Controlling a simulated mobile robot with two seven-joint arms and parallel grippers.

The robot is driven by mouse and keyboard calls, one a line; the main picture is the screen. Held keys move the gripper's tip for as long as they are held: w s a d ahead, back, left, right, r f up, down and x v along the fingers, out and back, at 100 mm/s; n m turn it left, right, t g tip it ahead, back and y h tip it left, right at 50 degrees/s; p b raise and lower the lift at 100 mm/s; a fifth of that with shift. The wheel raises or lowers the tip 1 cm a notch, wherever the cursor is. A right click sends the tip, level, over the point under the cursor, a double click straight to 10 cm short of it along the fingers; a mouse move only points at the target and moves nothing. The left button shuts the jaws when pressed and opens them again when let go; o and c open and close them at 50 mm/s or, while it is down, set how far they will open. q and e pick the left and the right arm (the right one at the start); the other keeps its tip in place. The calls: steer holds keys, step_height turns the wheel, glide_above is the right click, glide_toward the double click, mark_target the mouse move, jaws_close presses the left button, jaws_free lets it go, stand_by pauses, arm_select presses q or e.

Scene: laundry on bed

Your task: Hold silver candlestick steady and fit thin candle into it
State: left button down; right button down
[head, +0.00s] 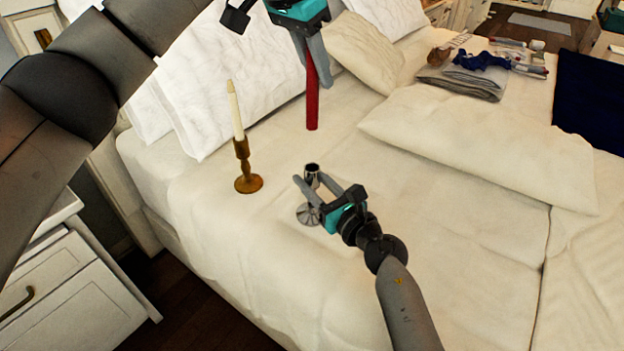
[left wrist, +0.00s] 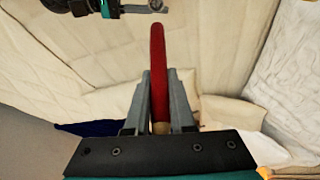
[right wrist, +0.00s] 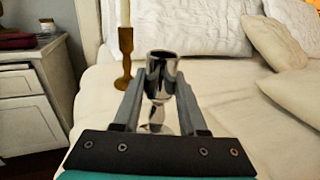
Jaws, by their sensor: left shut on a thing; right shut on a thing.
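The silver candlestick (head: 309,214) stands upright on the bed in the head view. My right gripper (head: 318,187) is shut on it below its cup; the open cup (right wrist: 161,66) shows empty in the right wrist view. The thin candle is red (head: 312,100) and hangs upright from my left gripper (head: 312,62), which is shut on its upper part. In the head view the candle's lower end is above the candlestick in the picture and apart from it. In the left wrist view the red candle (left wrist: 158,75) extends out between the fingers.
A brass candlestick (head: 243,168) with a cream candle (head: 235,110) stands on the bed left of the silver one. White pillows (head: 220,75) lie behind. A long cushion (head: 480,140) lies to the right. Folded clothes (head: 465,75) lie farther back.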

mark_target(312, 128)
stand_by(0.4)
arm_select(q)
step_height(312, 128, down, 3)
steer(key=shift+r+n+t+y, duration=0.2)
steer(key=shift+n+t+y, duration=0.15)
steer(key=shift+n, duration=0.85)
step_height(312, 128, down, 10)
steer(key=shift+a+r, duration=0.1)
steer(key=shift+a, duration=0.05)
steer(key=c, duration=0.8)
jaws_free()
steer(key=shift+f, duration=0.2)
steer(key=shift+o, duration=0.2)
steer(key=shift+r, duration=0.1)
